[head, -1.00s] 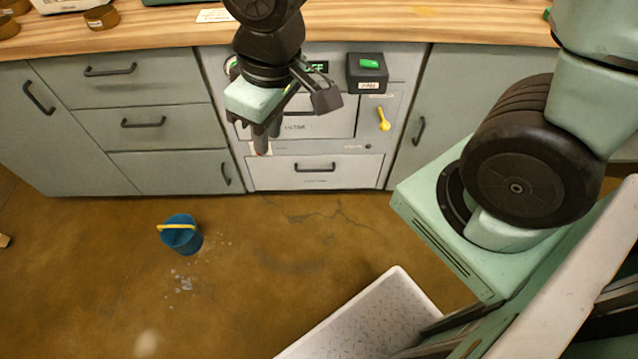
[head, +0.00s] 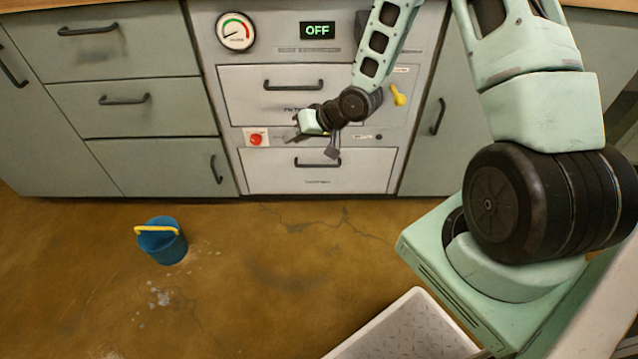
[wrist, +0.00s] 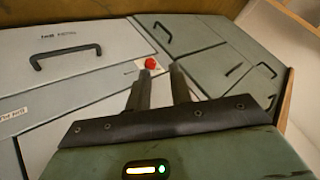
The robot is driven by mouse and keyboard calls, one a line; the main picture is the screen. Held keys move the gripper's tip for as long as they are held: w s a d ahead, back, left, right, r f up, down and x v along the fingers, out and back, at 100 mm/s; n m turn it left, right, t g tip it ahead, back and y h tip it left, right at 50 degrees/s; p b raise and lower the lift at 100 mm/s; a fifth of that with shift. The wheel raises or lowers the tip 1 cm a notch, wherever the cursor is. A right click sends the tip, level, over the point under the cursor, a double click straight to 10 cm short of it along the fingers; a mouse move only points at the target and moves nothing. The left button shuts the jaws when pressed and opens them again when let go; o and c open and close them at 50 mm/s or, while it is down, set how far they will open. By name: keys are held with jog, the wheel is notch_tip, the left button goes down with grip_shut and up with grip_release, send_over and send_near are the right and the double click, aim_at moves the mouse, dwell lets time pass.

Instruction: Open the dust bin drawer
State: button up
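The lower white drawer (head: 265,178) of the grey machine is closed, with a black bar handle (head: 318,163). Its label is too small to read; I take it as the dust bin drawer. In the wrist view, which appears upside down, this drawer (wrist: 105,70) and its handle (wrist: 66,54) lie left of my fingers. My gripper (head: 293,136) is in front of the machine, pointing left near the strip between the two drawers. In the wrist view my gripper (wrist: 162,72) has its fingers apart with nothing between them. It is not on the handle.
A red button (head: 256,140) sits on the strip, near my fingertips in the wrist view. The upper drawer (head: 240,95) is closed below a gauge (head: 236,32) and an OFF display (head: 317,31). A yellow lever (head: 398,95) is at right. A blue bucket (head: 165,245) stands on open floor.

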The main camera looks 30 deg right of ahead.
jog(key=s+d+f+m+t+y+b, duration=0.1)
jog(key=d+f+m+t+b, duration=0.3)
jog(key=f, duration=0.5)
jog(key=s+d+f+m+t+b, duration=0.1)
jog(key=d+f+m+t+b, duration=0.1)
jog(key=d+f+b, duration=0.65)
jog(key=m+t+h+b, duration=0.2)
jog(key=m+t+b, duration=0.3)
jog(key=m+t, duration=0.15)
send_near(319, 166)
jog(key=shift+g, duration=0.45)
jog(key=shift+d+b+x, duration=0.1)
jog(key=shift+b+x, duration=1.7)
jog(key=shift+x, duration=0.8)
jog(key=shift+d+b+x, duration=0.15)
jog(key=shift+b+x, duration=1.6)
jog(key=shift+x, duration=0.8)
jog(key=shift+r, duration=0.1)
grip_shut()
